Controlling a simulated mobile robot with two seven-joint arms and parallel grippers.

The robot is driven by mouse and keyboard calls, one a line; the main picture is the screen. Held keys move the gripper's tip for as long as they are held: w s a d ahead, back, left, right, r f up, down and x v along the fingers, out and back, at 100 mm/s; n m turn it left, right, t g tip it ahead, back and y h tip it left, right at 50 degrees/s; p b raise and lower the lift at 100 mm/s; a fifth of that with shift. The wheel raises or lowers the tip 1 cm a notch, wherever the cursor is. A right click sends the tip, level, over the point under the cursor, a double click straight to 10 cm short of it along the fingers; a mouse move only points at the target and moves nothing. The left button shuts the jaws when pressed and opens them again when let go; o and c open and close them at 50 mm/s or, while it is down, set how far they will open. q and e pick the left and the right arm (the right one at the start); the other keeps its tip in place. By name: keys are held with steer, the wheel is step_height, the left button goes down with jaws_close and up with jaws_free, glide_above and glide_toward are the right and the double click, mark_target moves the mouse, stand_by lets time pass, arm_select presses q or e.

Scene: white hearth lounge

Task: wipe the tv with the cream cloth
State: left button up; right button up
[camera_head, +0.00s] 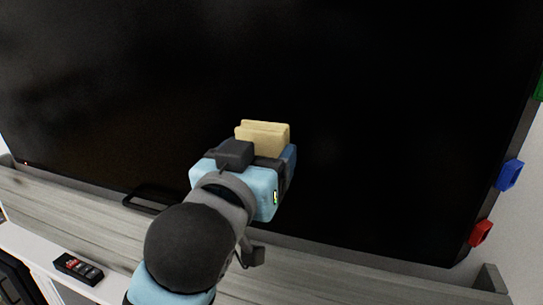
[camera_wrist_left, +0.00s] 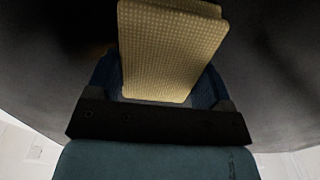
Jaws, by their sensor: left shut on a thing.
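The tv (camera_head: 380,110) is a large black screen that fills most of the head view. It also shows as the dark surface behind the cloth in the left wrist view (camera_wrist_left: 270,60). My left gripper (camera_head: 272,152) is in front of the lower middle of the screen. It is shut on the cream cloth (camera_head: 263,135), a folded, pale yellow block. The cloth fills the upper middle of the left wrist view (camera_wrist_left: 170,50), with a dotted weave. I cannot tell whether the cloth touches the screen. My right gripper is not in view.
A grey wooden ledge (camera_head: 70,203) runs below the screen, with a black handle-like loop (camera_head: 150,199) near it. A black remote-like object (camera_head: 78,268) lies on a white surface at the lower left. Blue (camera_head: 509,175) and red (camera_head: 481,233) pieces sit at the tv's right edge.

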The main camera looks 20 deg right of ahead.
mark_target(200, 137)
arm_select(q)
steer(key=shift+w+a, duration=1.15)
steer(key=shift+a, duration=0.4)
steer(key=shift+w+a, duration=1.1)
steer(key=shift+a, duration=0.45)
steer(key=shift+w+a, duration=1.15)
steer(key=shift+a, duration=0.4)
steer(key=shift+s, duration=0.1)
steer(key=shift+s, duration=0.1)
steer(key=shift+v, duration=2.9)
steer(key=v, duration=0.3)
